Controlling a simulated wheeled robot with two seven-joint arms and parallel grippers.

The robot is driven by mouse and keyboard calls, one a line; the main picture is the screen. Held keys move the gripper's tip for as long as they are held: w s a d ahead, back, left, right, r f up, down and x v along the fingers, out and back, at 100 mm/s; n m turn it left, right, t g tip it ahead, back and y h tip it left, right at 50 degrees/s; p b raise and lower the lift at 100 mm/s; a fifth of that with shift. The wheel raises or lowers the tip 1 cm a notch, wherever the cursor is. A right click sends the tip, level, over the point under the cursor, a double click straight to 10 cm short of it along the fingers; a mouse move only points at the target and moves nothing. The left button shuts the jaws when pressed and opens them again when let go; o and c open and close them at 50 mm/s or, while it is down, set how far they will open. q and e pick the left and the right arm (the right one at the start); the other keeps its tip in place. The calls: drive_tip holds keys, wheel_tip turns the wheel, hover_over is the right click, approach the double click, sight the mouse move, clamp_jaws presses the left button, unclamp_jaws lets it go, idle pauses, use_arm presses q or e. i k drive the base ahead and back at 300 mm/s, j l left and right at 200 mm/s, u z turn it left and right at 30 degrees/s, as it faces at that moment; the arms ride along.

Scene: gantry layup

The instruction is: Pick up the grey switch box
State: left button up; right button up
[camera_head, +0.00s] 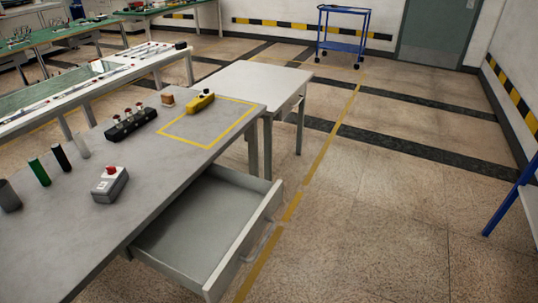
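The grey switch box (110,186) with a red button on top sits on the grey workbench (150,190), near the left of the view. It stands upright and nothing touches it. Neither of my grippers shows in the head view.
Several cylinders stand left of the box, including a green one (39,172). A black button box (131,123) and a yellow device (200,101) lie farther back. An open empty drawer (205,235) juts out from the bench.

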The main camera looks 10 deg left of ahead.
sight(108, 187)
drive_tip(key=u, duration=1.3)
